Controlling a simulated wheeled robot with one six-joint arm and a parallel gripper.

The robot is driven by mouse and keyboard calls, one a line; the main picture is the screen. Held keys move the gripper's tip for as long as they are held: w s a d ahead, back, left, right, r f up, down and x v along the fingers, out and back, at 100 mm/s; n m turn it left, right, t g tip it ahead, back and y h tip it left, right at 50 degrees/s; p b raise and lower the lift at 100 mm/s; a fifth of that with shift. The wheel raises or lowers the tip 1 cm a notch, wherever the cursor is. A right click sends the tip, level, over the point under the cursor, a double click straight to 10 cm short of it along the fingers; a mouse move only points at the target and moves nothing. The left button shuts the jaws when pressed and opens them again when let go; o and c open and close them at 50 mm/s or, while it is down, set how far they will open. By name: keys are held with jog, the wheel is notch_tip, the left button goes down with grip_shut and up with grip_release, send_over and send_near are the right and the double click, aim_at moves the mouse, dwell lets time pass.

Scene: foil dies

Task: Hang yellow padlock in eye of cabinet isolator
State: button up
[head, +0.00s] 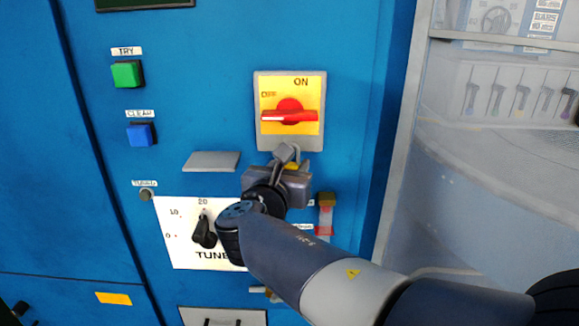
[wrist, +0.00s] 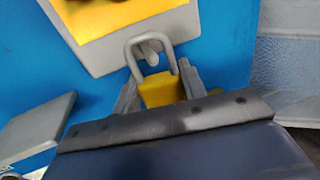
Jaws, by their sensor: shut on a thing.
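The cabinet isolator (head: 266,137) is a grey plate with a yellow face and a red handle (head: 290,117) lying level, pointing to the OFF side. Its lower edge also shows in the wrist view (wrist: 112,62). My gripper (head: 285,172) is just below the plate, shut on the yellow padlock (wrist: 160,90), with a finger on each side of its body. The grey shackle (wrist: 131,52) points up and overlaps the plate's lower tab. A small grey piece, likely the eye, shows inside the shackle's loop. I cannot tell whether the shackle passes through it. My gripper hides most of the padlock in the head view.
A grey ledge (head: 211,161) juts out left of my gripper; it also shows in the wrist view (wrist: 35,125). Below it is a TUNE dial (head: 203,232). A brass and red fitting (head: 326,215) sits close on the right. Green and blue buttons are farther left.

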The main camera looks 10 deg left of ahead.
jog(key=o, duration=1.1)
jog(key=shift+s, duration=0.1)
jog(key=s, duration=0.3)
jog(key=s+b, duration=0.1)
jog(key=s, duration=0.6)
jog(key=shift+s+a+r+b, duration=0.1)
jog(key=shift+s+r+b, duration=0.15)
jog(key=shift+s+b, duration=0.05)
jog(key=w, duration=0.3)
jog(key=w+p, duration=0.1)
jog(key=w, duration=0.6)
jog(key=shift+w+f+p, duration=0.25)
jog(key=shift+w+p, duration=0.1)
jog(key=shift+w, duration=0.05)
jog(key=shift+r, duration=0.25)
jog(key=shift+s+d+r, duration=0.2)
jog(key=shift+s+d, duration=0.05)
jog(key=shift+s, duration=0.3)
jog(key=shift+f, duration=0.1)
